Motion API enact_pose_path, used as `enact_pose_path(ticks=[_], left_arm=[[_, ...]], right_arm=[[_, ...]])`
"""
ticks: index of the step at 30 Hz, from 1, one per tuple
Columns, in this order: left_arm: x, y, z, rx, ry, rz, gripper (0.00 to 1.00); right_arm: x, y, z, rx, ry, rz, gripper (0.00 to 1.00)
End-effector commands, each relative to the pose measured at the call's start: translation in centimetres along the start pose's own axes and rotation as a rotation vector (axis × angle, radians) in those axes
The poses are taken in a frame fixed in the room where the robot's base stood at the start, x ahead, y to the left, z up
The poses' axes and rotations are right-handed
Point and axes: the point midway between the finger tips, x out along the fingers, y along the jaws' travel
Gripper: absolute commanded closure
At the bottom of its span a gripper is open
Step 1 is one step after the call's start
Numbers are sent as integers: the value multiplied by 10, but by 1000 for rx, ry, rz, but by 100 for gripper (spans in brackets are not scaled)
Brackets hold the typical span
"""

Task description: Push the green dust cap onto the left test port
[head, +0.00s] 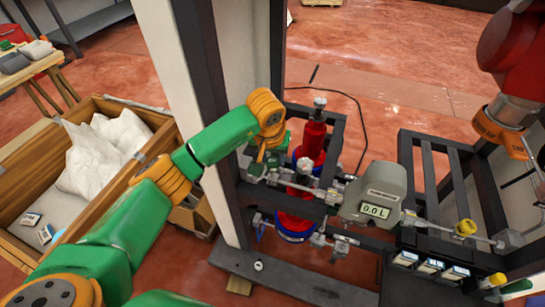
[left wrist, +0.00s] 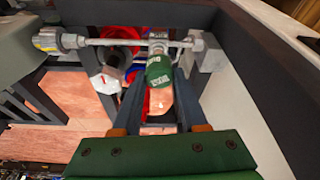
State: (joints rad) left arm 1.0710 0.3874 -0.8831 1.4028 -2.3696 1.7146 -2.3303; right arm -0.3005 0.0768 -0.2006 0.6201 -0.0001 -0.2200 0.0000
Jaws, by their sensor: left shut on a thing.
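The green dust cap (left wrist: 158,70) is held between the fingers of my left gripper (left wrist: 157,88) in the left wrist view. The cap is at the fitting on the horizontal metal pipe (left wrist: 120,41), which is the left test port (left wrist: 160,42). The cap looks lined up with the port; I cannot tell whether it is seated on it. In the head view my left gripper (head: 262,165) reaches the left end of the pipe assembly, and the cap is mostly hidden there. A red and orange arm (head: 500,122) shows at the upper right; its gripper is not clear.
A grey meter reading 0.0L (head: 376,193) sits on the pipe. A dark frame (head: 345,150) surrounds red and blue parts (head: 312,142). A dark post (head: 208,100) stands close to my left arm. A wooden crate (head: 40,215) with white bags is at left.

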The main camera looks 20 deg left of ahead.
Motion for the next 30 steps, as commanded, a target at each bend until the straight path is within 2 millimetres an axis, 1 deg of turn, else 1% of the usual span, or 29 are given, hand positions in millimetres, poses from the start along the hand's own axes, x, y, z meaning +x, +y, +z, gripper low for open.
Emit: enact_pose_path(ticks=[10, 30], left_arm=[[1, 0, 1, -1, 1, -1, 100], [18, -1, 6, -1, 1, -2, 100]], right_arm=[[2, 2, 0, -1, -1, 3, 17], [16, 3, 2, -1, 0, 5, 17]])
